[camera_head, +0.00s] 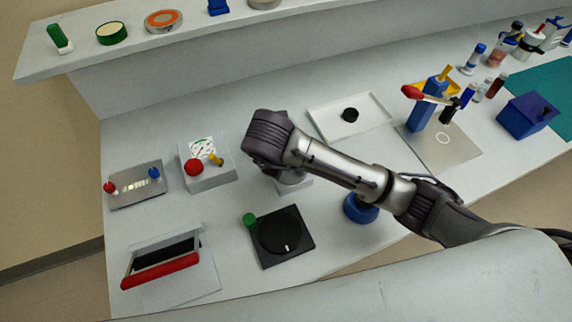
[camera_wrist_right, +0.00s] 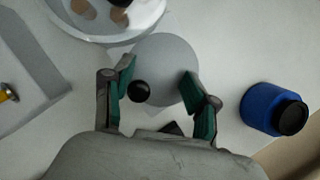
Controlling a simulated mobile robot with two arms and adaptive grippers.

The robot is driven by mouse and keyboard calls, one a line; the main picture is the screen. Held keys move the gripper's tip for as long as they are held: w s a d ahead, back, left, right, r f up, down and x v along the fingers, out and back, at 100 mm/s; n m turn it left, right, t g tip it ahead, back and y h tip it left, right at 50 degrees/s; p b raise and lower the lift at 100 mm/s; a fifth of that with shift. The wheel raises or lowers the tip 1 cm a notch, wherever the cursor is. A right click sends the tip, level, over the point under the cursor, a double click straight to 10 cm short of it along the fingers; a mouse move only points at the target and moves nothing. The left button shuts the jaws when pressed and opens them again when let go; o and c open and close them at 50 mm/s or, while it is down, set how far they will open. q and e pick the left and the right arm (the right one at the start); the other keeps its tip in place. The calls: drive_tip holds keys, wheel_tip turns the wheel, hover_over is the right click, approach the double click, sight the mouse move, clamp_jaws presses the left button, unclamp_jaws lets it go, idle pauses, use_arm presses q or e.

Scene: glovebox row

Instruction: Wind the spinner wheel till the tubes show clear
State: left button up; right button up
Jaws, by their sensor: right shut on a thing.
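The spinner shows close up in the right wrist view, with a round grey wheel (camera_wrist_right: 168,62) and a small black knob (camera_wrist_right: 139,91). A white rimmed bowl (camera_wrist_right: 138,29) at the top edge holds brownish round spots that look like the tubes; they do not look clear. In the head view my right arm hides most of the spinner; a pale base (camera_head: 304,187) shows below the wrist. My left gripper is out of view.
A blue jar with a black lid (camera_wrist_right: 272,109) stands right of the gripper. A gauge box (camera_head: 222,176) stands to the left, a black turntable (camera_head: 293,250) in front. A white tray (camera_head: 374,128) lies behind. Bare table shows between them.

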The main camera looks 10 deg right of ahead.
drive_tip(key=shift+s+d+f, duration=0.2)
drive_tip(key=shift+s+f, duration=0.1)
drive_tip(key=shift+f, duration=0.25)
drive_tip(key=o, duration=0.8)
drive_tip(key=shift+c, duration=0.2)
drive_tip(key=o, duration=0.7)
drive_tip(key=shift+d, duration=0.2)
drive_tip(key=shift+w+a+r, duration=0.15)
drive_tip(key=shift+a+r, duration=0.05)
drive_tip(key=shift+a, duration=0.05)
drive_tip(key=shift+w+a+r, duration=0.1)
drive_tip(key=shift+a+r, duration=0.1)
drive_tip(key=shift+r, duration=0.25)
drive_tip(key=shift+a+r, duration=0.15)
drive_tip(key=shift+r, duration=0.7)
drive_tip(key=shift+s+d+r, duration=0.1)
drive_tip(key=shift+s+r, duration=0.15)
drive_tip(key=shift+s, duration=0.1)
drive_tip(key=v, duration=0.8)
drive_tip(key=shift+s+a+r, duration=0.25)
